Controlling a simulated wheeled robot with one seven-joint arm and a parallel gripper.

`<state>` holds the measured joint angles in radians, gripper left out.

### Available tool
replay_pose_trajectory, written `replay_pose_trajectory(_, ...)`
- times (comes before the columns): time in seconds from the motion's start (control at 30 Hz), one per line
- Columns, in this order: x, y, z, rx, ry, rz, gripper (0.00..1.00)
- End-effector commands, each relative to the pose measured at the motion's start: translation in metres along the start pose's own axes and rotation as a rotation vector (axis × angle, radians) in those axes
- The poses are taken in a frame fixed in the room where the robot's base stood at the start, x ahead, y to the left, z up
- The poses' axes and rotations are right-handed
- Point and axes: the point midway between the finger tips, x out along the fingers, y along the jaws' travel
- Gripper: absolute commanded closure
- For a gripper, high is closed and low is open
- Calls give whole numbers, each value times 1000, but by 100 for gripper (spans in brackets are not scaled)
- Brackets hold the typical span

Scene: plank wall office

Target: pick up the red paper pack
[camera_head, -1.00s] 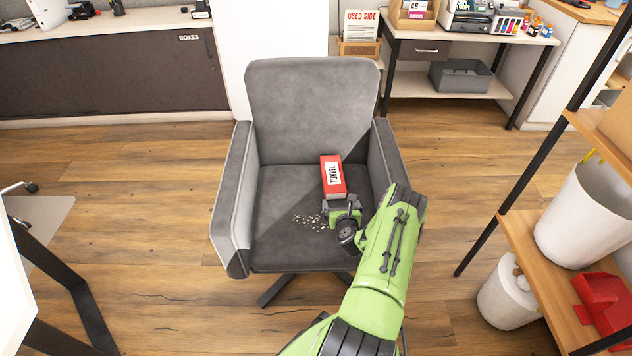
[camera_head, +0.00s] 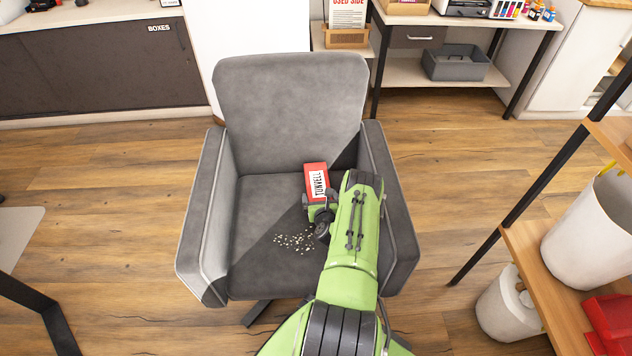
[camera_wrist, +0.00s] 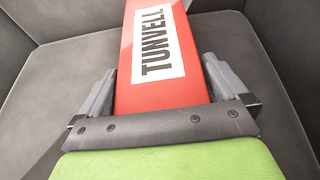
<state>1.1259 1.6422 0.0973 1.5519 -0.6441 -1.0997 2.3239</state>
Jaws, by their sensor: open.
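The red paper pack (camera_head: 316,178), with a white label reading TUNVELL, lies on the seat of the grey armchair (camera_head: 290,95), toward the right armrest. It also shows in the wrist view (camera_wrist: 160,88). My gripper (camera_head: 318,200) is at the pack's near end. In the wrist view my gripper (camera_wrist: 160,80) is open, with one grey finger on each side of the pack. The near end of the pack lies between the fingers. I cannot tell whether either finger touches it. My arm hides part of the seat in the head view.
Small pale crumbs (camera_head: 295,242) are scattered on the seat. The armrests stand on both sides, the right one (camera_head: 390,205) close to my arm. A wooden shelf (camera_head: 548,280) with white bins (camera_head: 590,235) is at the right. Wood floor is open at the left.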

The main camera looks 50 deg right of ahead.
Motion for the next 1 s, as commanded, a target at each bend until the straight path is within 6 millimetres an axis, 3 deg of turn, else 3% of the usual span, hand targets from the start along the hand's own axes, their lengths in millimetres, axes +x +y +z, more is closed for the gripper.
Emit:
replay_pose_trajectory(0.07, 0, 0, 0, 0, 1, 0, 0)
replay_pose_trajectory(0.43, 0, 0, -1, -1, 3, 1, 55)
replay_pose_trajectory(0.7, -3, 0, 7, 0, 2, 0, 55)
replay_pose_trajectory(1.0, -31, -1, 76, 3, -2, -1, 55)
